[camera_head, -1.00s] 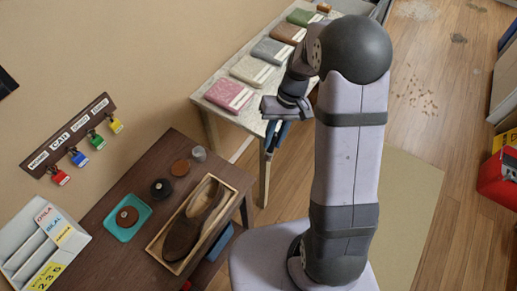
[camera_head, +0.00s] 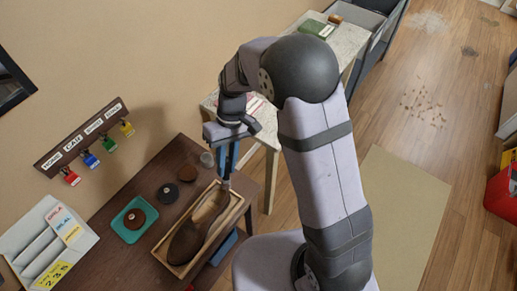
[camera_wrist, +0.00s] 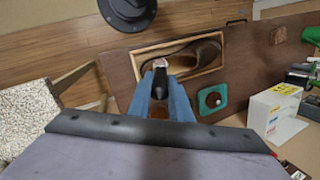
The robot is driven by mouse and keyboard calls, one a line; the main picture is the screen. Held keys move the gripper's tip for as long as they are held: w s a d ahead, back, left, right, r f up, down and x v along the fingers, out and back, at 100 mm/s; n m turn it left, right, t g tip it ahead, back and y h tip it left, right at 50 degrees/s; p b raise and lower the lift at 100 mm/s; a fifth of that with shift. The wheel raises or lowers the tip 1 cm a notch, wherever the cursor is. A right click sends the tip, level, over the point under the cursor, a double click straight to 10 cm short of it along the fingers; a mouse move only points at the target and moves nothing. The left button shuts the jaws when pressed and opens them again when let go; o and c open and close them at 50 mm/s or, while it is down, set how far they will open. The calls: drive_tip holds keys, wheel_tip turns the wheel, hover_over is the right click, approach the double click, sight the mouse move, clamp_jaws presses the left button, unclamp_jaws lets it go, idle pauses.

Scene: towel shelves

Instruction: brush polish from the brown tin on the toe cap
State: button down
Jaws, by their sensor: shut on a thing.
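A brown leather shoe (camera_head: 188,242) lies in an open wooden box (camera_head: 158,252), its toe toward the lower left. It also shows in the wrist view (camera_wrist: 197,53). The round brown tin (camera_head: 187,173) stands on the dark table, left of the box's upper end. My gripper (camera_head: 228,170) points down with blue fingers near the shoe's heel end. In the wrist view, my gripper (camera_wrist: 160,88) is shut on a slim dark brush (camera_wrist: 160,76) with a paler end. I cannot tell whether it touches anything.
A black round tin (camera_head: 168,193), a clear cup (camera_head: 207,158) and a teal tray (camera_head: 125,231) with a round brown item stand beside the box. A white sorter (camera_head: 35,245) stands at left. Padlocks hang on a wall rack (camera_head: 80,135). A pale table (camera_head: 345,42) stands behind.

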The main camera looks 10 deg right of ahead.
drive_tip(key=s+a+r+m+y+p, duration=0.1)
drive_tip(key=s+a+m, duration=0.4)
drive_tip(key=s+a, duration=0.7)
drive_tip(key=a+y, duration=0.1)
drive_tip(key=a, duration=0.3)
drive_tip(key=shift+s+a+r+m+y, duration=0.15)
drive_tip(key=shift+s+a+m+y, duration=0.1)
drive_tip(key=shift+s+m+y, duration=0.05)
drive_tip(key=shift+f+b, duration=2.05)
drive_tip(key=shift+f, duration=0.45)
drive_tip(key=shift+s, duration=0.1)
